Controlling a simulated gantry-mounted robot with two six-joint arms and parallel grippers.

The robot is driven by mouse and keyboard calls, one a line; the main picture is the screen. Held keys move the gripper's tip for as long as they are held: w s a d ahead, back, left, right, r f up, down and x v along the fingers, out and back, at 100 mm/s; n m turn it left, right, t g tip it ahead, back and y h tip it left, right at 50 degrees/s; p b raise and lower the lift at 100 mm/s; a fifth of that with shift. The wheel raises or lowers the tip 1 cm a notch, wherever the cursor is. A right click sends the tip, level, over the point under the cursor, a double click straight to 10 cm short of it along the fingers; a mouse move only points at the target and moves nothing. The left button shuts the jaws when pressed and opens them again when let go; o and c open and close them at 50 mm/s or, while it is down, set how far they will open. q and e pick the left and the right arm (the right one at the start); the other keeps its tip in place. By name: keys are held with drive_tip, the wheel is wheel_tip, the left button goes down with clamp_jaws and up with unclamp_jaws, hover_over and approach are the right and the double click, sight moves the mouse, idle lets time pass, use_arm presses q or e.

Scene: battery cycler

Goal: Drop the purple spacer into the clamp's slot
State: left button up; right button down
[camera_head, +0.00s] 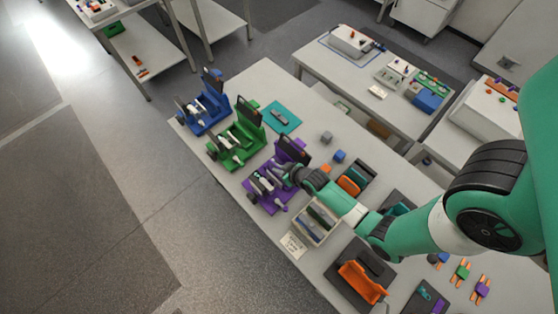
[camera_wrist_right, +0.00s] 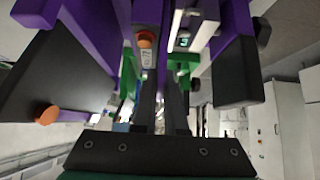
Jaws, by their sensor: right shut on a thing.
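The purple clamp (camera_head: 268,196) stands near the left edge of the long table in the head view. Its purple frame (camera_wrist_right: 234,45) surrounds my fingers in the wrist view. My right gripper (camera_head: 289,177) reaches into the clamp from the right. In the wrist view the two dark fingers of my right gripper (camera_wrist_right: 164,85) point up among the clamp's parts, with a narrow gap between them. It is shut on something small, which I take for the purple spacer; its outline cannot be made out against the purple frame. The slot is hidden. My left gripper is not in view.
A green (camera_head: 236,137) and a blue (camera_head: 204,106) device of the same kind stand beyond the clamp. A pale bin (camera_head: 316,223) and a paper label (camera_head: 293,245) sit close by. A teal mat (camera_head: 282,117) and small grey and blue blocks lie farther back.

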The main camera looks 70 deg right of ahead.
drive_tip(key=shift+f, duration=0.4)
drive_tip(key=shift+f+b, duration=0.1)
drive_tip(key=shift+b, duration=0.2)
drive_tip(key=c, duration=0.9)
unclamp_jaws()
drive_tip(key=p+v, duration=0.2)
drive_tip(key=v, duration=0.9)
drive_tip(key=shift+s+r, duration=0.2)
drive_tip(key=shift+a, duration=0.1)
